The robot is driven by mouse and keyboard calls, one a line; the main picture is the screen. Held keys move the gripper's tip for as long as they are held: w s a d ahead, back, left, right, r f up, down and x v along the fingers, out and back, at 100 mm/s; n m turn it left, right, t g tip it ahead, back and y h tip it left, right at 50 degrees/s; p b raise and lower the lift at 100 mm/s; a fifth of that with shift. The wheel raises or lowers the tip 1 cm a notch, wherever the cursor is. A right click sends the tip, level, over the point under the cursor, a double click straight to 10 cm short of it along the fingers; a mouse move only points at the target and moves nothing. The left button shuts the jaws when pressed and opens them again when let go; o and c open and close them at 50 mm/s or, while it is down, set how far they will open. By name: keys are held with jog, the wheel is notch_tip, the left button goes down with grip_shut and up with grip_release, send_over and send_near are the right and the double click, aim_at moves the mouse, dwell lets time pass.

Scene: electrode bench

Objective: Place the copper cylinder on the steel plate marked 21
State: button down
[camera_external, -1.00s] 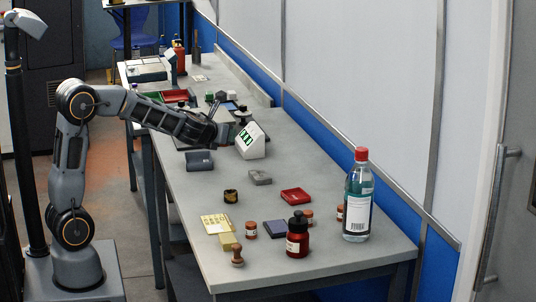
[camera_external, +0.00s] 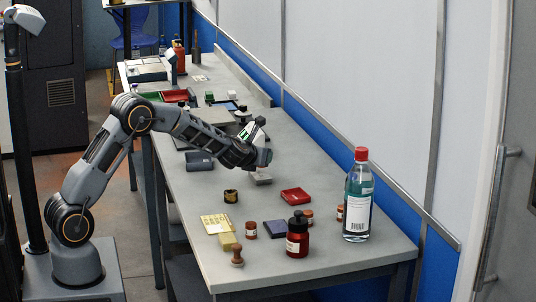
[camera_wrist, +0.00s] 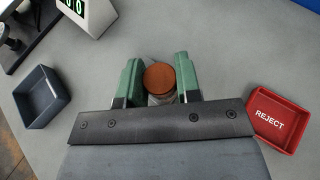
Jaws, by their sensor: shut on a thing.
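The copper cylinder (camera_wrist: 160,77) stands between the two green fingers of my gripper (camera_wrist: 157,75) in the wrist view, its round copper top facing the camera. My gripper is shut on it. Just below the cylinder a pale grey surface shows, mostly hidden by the gripper. In the external view my gripper (camera_external: 263,163) is low over a small grey block (camera_external: 263,180) on the bench; the arm hides the cylinder there. I cannot tell whether the cylinder touches the block. No mark 21 can be read in either view.
A dark blue-grey tray (camera_wrist: 42,96) lies to the left and a red REJECT tray (camera_wrist: 274,119) to the right. A white display unit (camera_wrist: 92,14) stands at the upper left. In the external view bottles, including a tall clear one (camera_external: 357,205), stand near the bench's front.

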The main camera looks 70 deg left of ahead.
jog(key=f, duration=0.3)
jog(key=shift+w+a, duration=0.15)
jog(key=shift+w, duration=0.1)
jog(key=shift+f, duration=0.3)
jog(key=shift+f+b, duration=0.2)
jog(key=shift+b, duration=0.4)
jog(key=c, duration=0.8)
grip_release()
